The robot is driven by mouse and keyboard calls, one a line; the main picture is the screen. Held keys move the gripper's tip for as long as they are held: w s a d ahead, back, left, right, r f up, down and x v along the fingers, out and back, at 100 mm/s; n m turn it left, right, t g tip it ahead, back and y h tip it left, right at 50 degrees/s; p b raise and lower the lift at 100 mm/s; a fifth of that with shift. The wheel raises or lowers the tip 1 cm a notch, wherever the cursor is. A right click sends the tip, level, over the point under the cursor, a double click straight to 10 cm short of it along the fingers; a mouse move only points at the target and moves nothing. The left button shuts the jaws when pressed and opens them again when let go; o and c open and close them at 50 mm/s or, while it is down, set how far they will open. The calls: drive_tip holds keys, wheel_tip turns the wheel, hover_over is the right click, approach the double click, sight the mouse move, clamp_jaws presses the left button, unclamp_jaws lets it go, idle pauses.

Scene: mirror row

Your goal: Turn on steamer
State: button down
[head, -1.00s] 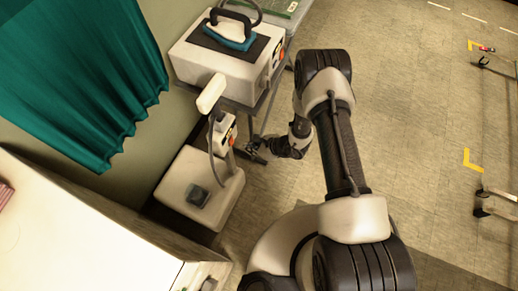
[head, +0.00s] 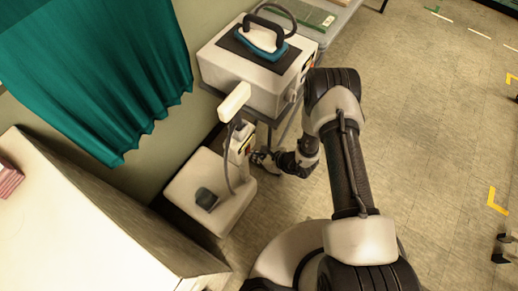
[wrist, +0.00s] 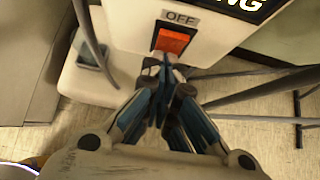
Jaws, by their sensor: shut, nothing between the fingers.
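The steamer has a white base (head: 180,185), a white control box (head: 238,148) on its post and a white head (head: 234,101) on top with a grey hose. In the wrist view a red rocker switch (wrist: 172,39) sits on the box's white face under a label reading OFF (wrist: 180,18). My gripper (wrist: 166,74) is shut and empty, its fingertips just below the switch; I cannot tell if they touch it. In the head view my gripper (head: 262,157) is low at the right side of the control box, partly hidden by my wrist.
A white unit with an iron (head: 262,42) on top stands on a cart behind the steamer. A teal curtain (head: 100,75) hangs at the left. A white counter (head: 80,230) fills the lower left. Tiled floor (head: 430,120) at the right is open.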

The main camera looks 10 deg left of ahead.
drive_tip(key=shift+w+r+p, duration=0.15)
drive_tip(key=shift+r+p, duration=0.4)
drive_tip(key=shift+r, duration=0.4)
